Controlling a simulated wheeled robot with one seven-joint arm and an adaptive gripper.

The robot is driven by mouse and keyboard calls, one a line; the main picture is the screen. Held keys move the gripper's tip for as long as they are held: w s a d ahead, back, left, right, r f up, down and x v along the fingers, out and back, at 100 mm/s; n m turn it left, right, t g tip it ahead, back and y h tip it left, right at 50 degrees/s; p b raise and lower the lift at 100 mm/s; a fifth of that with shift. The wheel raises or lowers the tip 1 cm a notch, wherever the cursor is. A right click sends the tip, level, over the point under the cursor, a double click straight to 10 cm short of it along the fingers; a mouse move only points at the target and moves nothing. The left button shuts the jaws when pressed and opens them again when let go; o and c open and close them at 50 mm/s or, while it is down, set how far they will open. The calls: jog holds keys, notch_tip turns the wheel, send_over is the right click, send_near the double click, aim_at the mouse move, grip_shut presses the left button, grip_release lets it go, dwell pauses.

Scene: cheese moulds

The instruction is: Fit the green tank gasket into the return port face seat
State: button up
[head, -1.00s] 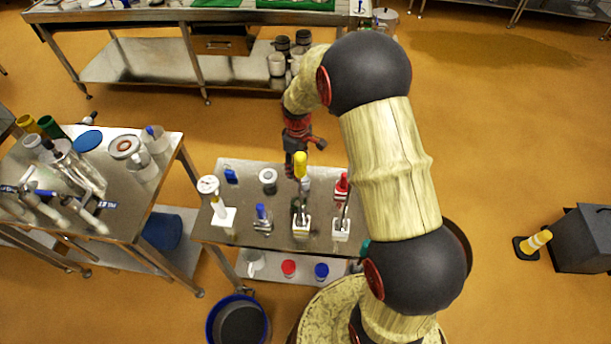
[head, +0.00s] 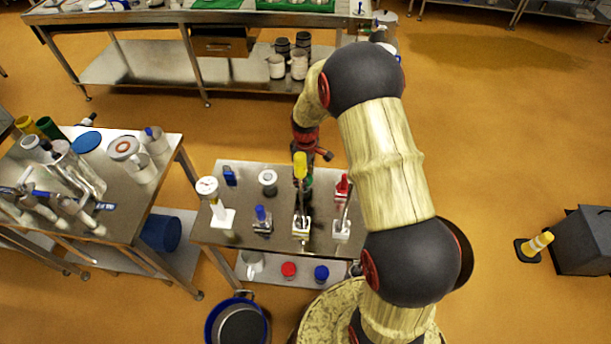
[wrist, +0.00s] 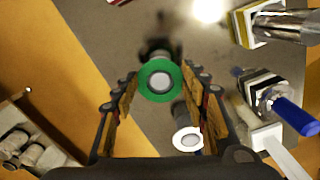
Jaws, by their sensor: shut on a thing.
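The green tank gasket (wrist: 143,84) is a flat green ring with a pale grey round centre. It sits between the fingertips of my gripper (wrist: 160,90), which is shut on it. It hangs over the bare steel top of the small table. In the head view my gripper (head: 302,161) is at the table's far side, partly hidden behind a yellow-handled valve. A short white-rimmed cylinder (wrist: 176,140) stands apart from the gasket, below and right of it in the wrist view; it also shows in the head view (head: 268,175). I cannot tell which part is the return port face seat.
On the small table (head: 240,250) stand a white gauge (head: 207,187), a blue-handled fitting (head: 262,218), the yellow-handled valve (head: 300,166) and a red-handled valve (head: 342,190). A side table (head: 115,220) with tubes stands left.

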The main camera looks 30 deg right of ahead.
jog(key=shift+f, duration=0.25)
jog(key=o, duration=0.7)
jog(key=shift+r, duration=0.1)
